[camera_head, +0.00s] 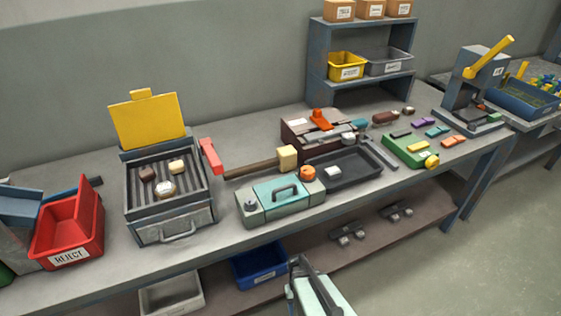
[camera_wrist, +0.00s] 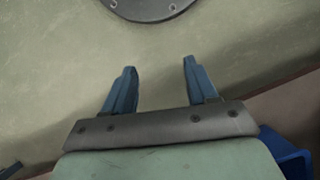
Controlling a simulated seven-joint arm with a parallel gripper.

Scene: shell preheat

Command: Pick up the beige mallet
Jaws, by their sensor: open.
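The beige mallet lies on the workbench in the head view. Its block-shaped beige head (camera_head: 287,157) is at the right end, and its brown handle (camera_head: 250,169) points left. In the head view, my arm is at the bottom middle, in front of the bench and away from the mallet. The fingertips are hard to make out there.
A grill-like heater with a raised yellow lid (camera_head: 148,121) and red lever (camera_head: 210,157) stands left of the mallet. A red REJECT bin (camera_head: 70,228) is far left. A blue bin (camera_head: 260,264) sits on the lower shelf.

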